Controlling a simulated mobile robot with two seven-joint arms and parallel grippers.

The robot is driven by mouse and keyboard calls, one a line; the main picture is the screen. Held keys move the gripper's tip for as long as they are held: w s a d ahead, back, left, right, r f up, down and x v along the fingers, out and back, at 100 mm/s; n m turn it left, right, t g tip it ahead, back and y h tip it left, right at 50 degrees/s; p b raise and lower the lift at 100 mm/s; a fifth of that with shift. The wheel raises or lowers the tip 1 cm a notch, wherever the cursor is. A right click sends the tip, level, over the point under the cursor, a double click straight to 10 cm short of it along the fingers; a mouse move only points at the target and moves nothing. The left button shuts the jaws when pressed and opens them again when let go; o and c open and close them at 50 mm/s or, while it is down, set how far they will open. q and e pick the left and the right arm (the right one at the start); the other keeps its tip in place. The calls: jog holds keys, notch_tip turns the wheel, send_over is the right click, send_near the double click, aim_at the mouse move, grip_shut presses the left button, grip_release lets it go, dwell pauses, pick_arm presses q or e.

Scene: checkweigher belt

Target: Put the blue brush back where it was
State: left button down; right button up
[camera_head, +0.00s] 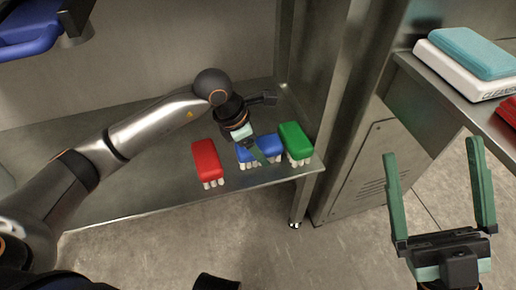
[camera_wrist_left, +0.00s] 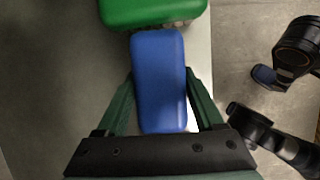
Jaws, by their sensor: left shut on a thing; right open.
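The blue brush (camera_head: 272,146) is on the metal shelf, between the red brush (camera_head: 206,160) and the green brush (camera_head: 294,138). My left gripper (camera_head: 257,152) reaches down over it and is shut on it. In the left wrist view the blue brush (camera_wrist_left: 158,65) lies between the two green fingers, its far end close against or touching the green brush (camera_wrist_left: 150,10); I cannot tell which. My right gripper (camera_head: 432,150) is open and empty, off to the right, over the floor.
The metal shelf (camera_head: 120,190) is bare left of the red brush. A steel post (camera_head: 325,90) stands right of the green brush. At the right, a teal and white stack (camera_head: 470,55) and a red item (camera_head: 509,112) rest on another ledge.

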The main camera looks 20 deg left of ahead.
pick_arm(q)
jog(key=shift+c, duration=2.3)
grip_release()
jog(key=shift+f, duration=0.15)
jog(key=o, duration=0.4)
jog(key=shift+o, duration=0.2)
